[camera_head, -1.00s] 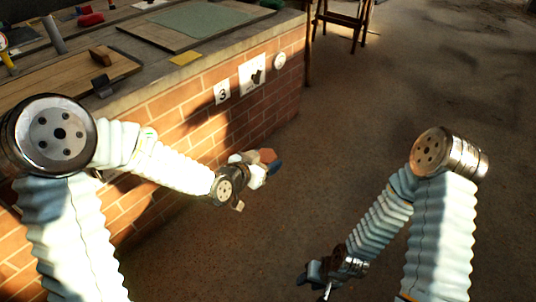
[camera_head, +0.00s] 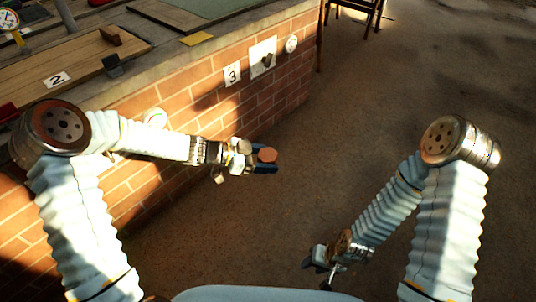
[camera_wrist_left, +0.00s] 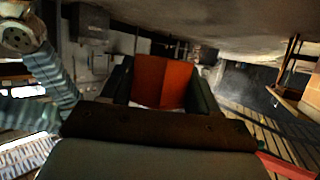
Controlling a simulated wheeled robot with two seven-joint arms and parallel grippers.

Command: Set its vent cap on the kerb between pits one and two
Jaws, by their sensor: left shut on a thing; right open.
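A small terracotta-coloured piece (camera_head: 267,155), which looks like the vent cap, is held in my left gripper (camera_head: 265,161). The gripper is shut on it, in the air in front of the brick wall. The left wrist view shows the same orange-red piece (camera_wrist_left: 163,80) between the two dark fingers. My right gripper (camera_head: 318,272) is open and low at the lower middle, away from the wall. I see no number 1 plate.
The brick wall (camera_head: 200,100) carries a number 3 plate (camera_head: 232,74), a white switch panel (camera_head: 263,57) and round dials. Open floor (camera_head: 400,90) lies to the right.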

